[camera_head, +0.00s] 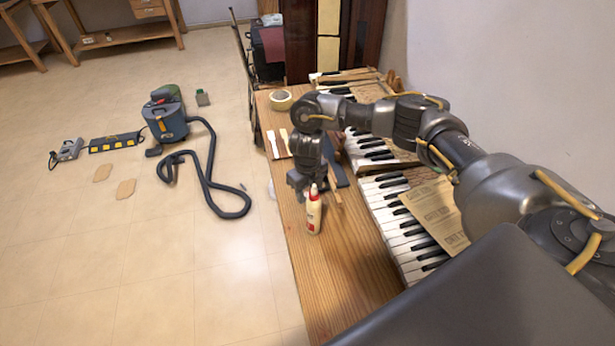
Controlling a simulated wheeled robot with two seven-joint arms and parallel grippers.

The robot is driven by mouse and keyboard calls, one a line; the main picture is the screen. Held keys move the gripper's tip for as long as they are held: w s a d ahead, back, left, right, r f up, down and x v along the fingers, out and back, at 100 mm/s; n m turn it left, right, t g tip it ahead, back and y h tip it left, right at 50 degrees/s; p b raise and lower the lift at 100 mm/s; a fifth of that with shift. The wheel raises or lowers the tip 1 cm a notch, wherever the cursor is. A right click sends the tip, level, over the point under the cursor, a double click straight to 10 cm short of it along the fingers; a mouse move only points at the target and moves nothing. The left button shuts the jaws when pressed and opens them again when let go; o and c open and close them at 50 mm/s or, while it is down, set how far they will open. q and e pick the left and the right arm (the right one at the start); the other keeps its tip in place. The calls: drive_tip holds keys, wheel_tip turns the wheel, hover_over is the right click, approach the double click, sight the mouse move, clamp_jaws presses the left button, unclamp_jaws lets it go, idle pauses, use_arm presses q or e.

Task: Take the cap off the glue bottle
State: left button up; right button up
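The glue bottle (313,214) stands upright on the wooden table (335,270), near its left edge. It is cream-coloured with a red label. Its narrow tip, with the cap (314,188), points up. My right gripper (304,188) hangs down from above, right at the bottle's top. The fingers look dark and overlap the tip in this view. I cannot tell whether they touch the cap or whether they are open or shut. My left gripper does not show.
Piano keys (405,240) with a paper sheet (436,213) lie to the right of the bottle. A tape roll (281,100) and small tools lie further back on the table. A vacuum cleaner (166,122) with its hose stands on the floor at left. The table's front is clear.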

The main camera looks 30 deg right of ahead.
wheel_tip(320, 180, up, 11)
idle(0.3)
